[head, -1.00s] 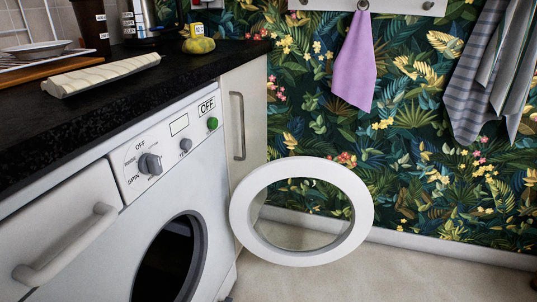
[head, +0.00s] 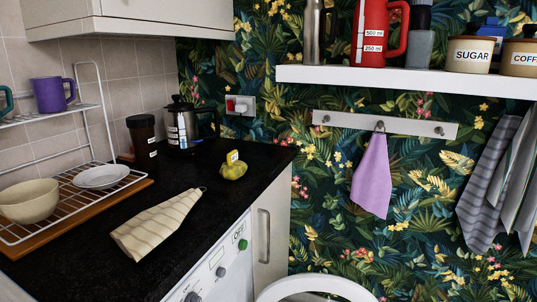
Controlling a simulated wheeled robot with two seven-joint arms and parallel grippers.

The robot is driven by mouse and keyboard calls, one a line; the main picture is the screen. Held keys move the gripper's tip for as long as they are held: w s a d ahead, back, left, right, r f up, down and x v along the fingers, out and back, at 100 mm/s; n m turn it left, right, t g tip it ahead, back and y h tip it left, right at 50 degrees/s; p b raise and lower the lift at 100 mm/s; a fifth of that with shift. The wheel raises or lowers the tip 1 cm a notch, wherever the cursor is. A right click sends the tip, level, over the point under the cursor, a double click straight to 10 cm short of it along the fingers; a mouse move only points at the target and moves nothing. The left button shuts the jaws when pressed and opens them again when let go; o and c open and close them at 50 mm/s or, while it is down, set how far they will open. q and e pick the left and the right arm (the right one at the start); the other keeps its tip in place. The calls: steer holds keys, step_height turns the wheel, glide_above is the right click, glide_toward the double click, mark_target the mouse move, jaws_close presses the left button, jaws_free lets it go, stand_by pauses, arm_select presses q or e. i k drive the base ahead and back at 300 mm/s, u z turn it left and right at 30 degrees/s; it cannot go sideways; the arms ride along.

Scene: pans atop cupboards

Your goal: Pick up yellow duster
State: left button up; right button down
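A pale yellow, striped cloth (head: 157,224) lies flat on the black counter (head: 203,232), near its front edge. It tapers to a narrow end with a small loop at the upper right. It looks like the yellow duster. Neither of my grippers is in view, and nothing touches the cloth.
A yellow-green lumpy item (head: 233,170) sits behind the cloth. A kettle (head: 187,126), a dark cup (head: 143,140) and a dish rack (head: 75,190) with a bowl stand around. A purple cloth (head: 372,178) hangs from a hook rail. A round white door (head: 314,287) is open below.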

mark_target(233, 169)
steer(key=u, duration=1.9)
steer(key=k, duration=0.55)
steer(key=z, duration=0.7)
